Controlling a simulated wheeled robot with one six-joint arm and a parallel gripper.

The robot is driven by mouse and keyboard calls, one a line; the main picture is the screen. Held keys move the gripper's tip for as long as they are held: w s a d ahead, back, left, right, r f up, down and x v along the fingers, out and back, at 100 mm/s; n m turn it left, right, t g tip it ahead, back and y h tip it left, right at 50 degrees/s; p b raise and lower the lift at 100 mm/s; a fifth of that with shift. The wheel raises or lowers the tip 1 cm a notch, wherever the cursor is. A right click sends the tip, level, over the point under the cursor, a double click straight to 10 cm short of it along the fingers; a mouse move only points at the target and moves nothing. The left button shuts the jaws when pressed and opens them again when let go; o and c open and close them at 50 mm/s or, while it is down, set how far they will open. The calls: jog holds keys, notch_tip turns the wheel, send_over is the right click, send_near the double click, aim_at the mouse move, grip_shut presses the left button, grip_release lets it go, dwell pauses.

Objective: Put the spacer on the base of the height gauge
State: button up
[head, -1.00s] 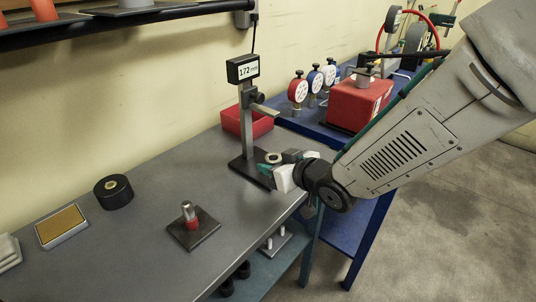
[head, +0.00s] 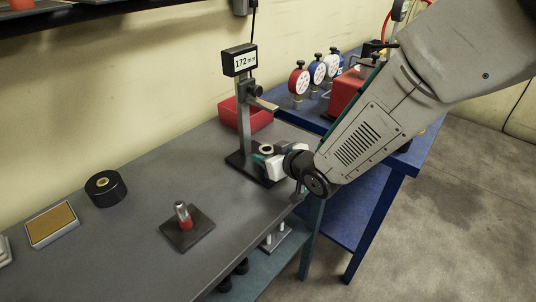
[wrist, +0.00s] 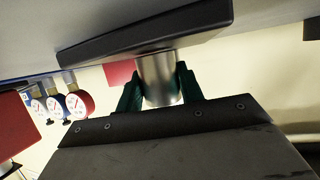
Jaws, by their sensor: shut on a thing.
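The spacer (wrist: 158,80) is a silver cylinder held between the green fingers of my gripper (wrist: 160,92) in the wrist view. In the head view its ring-shaped top (head: 266,149) shows at my gripper (head: 264,156), beside the gauge's post. The height gauge (head: 243,118) stands upright on the bench with a display reading 172 mm. Its dark flat base (head: 238,160) lies partly under the gripper. In the wrist view the spacer's end meets the edge of the dark base (wrist: 150,35); I cannot tell whether they touch.
The gauge's measuring arm (head: 264,104) juts out above the spacer. A red bin (head: 256,118) stands behind the post.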

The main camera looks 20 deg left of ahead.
jog(key=o, duration=1.3)
jog(key=shift+f, duration=0.15)
jog(key=shift+c, duration=0.2)
jog(key=shift+r, duration=0.2)
jog(key=v, duration=1.2)
jog(key=shift+f, duration=0.1)
